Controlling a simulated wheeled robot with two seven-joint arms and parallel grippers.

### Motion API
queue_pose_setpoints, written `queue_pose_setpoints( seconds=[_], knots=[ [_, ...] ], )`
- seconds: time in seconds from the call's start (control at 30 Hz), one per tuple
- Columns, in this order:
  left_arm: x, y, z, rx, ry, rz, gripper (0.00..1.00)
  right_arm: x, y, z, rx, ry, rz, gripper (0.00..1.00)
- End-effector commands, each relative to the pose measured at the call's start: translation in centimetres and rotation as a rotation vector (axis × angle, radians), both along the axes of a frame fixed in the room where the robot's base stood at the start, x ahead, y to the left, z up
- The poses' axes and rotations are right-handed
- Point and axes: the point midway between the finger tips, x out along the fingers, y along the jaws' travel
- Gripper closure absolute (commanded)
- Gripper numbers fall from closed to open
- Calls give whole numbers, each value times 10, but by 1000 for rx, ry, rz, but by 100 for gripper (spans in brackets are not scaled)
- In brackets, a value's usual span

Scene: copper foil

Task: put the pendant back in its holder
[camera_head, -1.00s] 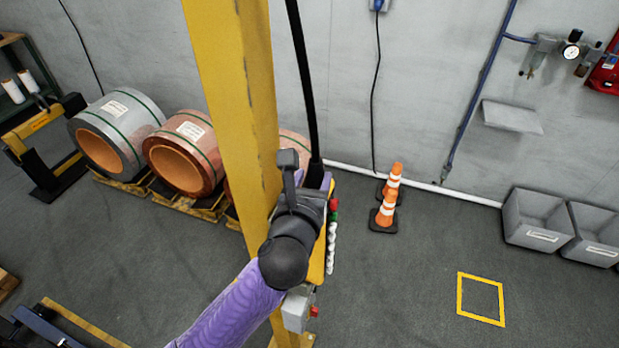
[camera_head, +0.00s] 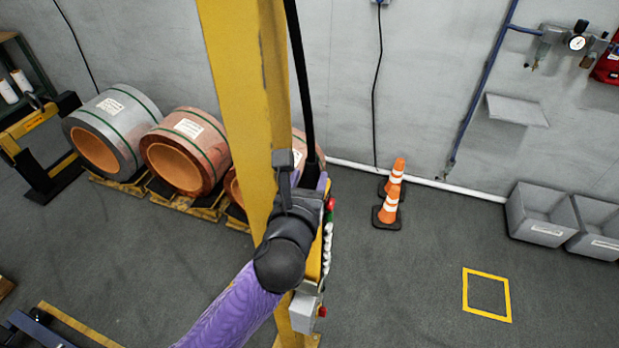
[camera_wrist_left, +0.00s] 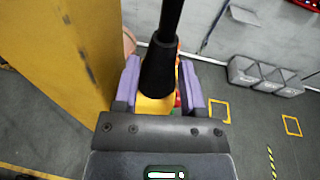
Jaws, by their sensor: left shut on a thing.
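The pendant (camera_head: 315,258) is a yellow box with red, green and white buttons along its right side. It hangs upright from a thick black cable (camera_head: 304,80), beside the yellow column (camera_head: 247,70). My left gripper (camera_head: 316,181) is shut on the pendant's top end, its purple fingers on either side. In the left wrist view, the fingers (camera_wrist_left: 161,88) flank the black cable sleeve, and some yellow of the pendant (camera_wrist_left: 154,105) shows between them. My arm hides part of the pendant. I cannot make out the holder. My right gripper is not in view.
A grey box with a red knob (camera_head: 303,312) is on the column below the pendant. Traffic cones (camera_head: 388,205) stand right of it, and grey bins (camera_head: 541,214) at the far right. Coils (camera_head: 185,152) lie left behind the column. The floor at right is open.

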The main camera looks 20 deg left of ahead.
Motion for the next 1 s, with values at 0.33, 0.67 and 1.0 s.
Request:
queue_pose_setpoints(
  seconds=[0.33, 0.67, 1.0],
  knots=[
    [1, 1, 0, -1, -4, 0, 100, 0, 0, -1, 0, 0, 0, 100],
    [1, 1, -1, -1, -2, 0, 6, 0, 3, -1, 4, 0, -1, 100],
    [-32, -2, 1, 1, 2, 0, 6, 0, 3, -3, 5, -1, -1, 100]
  ],
)
